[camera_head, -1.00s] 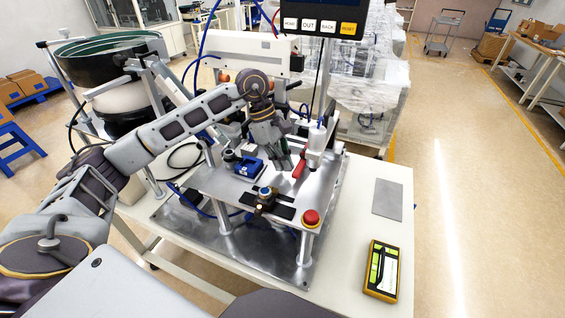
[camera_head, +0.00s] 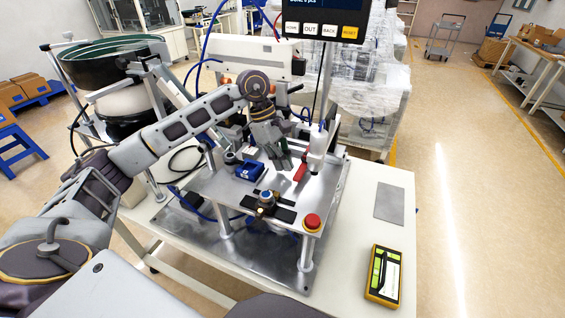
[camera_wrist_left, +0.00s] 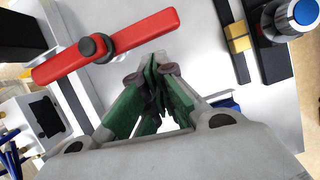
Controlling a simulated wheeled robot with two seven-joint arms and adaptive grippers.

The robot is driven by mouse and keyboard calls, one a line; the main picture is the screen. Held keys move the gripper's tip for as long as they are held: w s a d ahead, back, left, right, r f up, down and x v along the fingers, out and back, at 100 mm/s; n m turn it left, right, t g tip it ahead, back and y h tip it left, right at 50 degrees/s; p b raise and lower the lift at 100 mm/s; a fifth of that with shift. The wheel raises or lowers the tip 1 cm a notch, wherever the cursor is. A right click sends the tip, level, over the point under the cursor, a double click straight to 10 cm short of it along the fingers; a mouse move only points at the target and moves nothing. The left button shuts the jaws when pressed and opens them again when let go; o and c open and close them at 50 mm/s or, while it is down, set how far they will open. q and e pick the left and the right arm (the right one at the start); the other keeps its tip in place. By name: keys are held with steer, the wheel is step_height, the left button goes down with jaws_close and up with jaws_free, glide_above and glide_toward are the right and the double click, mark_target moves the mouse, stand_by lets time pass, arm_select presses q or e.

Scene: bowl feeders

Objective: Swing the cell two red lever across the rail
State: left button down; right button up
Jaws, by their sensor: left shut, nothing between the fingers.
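The red lever (camera_head: 302,169) stands near the right side of the metal plate, beside a white cylinder (camera_head: 317,148). In the left wrist view the red lever (camera_wrist_left: 104,47) lies slanted across the upper left, with a dark round pivot (camera_wrist_left: 94,47) at its middle. My left gripper (camera_head: 282,165) is just left of the lever in the head view. In the left wrist view its green-padded fingers (camera_wrist_left: 154,66) are closed together and empty, beside the lever's right half, with a small gap or light contact; I cannot tell which. The rail is not clearly identifiable. My right gripper is not in view.
A blue block (camera_head: 249,171), a blue-topped knob (camera_head: 266,198) and a red button (camera_head: 312,222) stand on the metal plate (camera_head: 225,190). A yellow-framed device (camera_head: 383,276) and a grey sheet (camera_head: 389,202) lie on the white table. A bowl feeder (camera_head: 110,60) stands at the left.

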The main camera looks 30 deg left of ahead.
arm_select(q)
steer(key=shift+a+r, duration=0.25)
steer(key=shift+r, duration=0.45)
steer(key=v, duration=1)
steer(key=shift+r, duration=0.2)
steer(key=shift+a, duration=0.15)
